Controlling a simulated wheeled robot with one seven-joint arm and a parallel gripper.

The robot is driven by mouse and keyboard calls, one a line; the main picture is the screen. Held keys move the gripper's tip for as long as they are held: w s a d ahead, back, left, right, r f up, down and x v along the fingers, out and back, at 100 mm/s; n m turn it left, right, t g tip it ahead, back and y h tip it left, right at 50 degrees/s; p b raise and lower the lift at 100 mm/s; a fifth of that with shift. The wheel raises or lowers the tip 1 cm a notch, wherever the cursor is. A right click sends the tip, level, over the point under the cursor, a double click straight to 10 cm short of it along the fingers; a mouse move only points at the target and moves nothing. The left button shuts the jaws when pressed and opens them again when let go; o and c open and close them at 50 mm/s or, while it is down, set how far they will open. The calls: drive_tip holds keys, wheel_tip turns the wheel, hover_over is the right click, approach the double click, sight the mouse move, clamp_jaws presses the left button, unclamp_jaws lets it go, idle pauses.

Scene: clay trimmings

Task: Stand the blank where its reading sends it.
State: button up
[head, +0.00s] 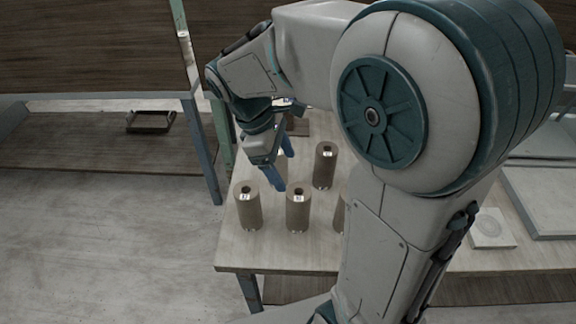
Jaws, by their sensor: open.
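Several tan-brown cylindrical blanks stand upright on the wooden table (233,250). One blank (248,212) is near the left edge. Another blank (298,215) stands to its right, and a third (325,170) stands farther back. A further blank (340,214) is partly hidden by my arm. The three clearer ones carry small white labels with dark marks too small to read, and dark holes in their tops. My gripper (284,166) has blue fingers, points down and is open, behind the front two blanks. Something tan shows by its fingers; I cannot tell whether it is between them.
A pale square plate with a round mark (491,228) lies at the right, near a large grey tray (540,205). A dark open tray (151,121) sits on a low shelf at the back left. Blue and green posts (205,150) rise beside the table. My arm hides the table's middle.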

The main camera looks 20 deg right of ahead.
drive_tip(key=s+d+m+t+y, duration=0.3)
drive_tip(key=s+m, duration=0.6)
drive_tip(key=m, duration=0.3)
drive_tip(key=shift+d+r+m+t+y, duration=0.3)
drive_tip(key=shift+t+y, duration=0.2)
drive_tip(key=shift+t, duration=0.5)
drive_tip(key=shift+a, duration=0.1)
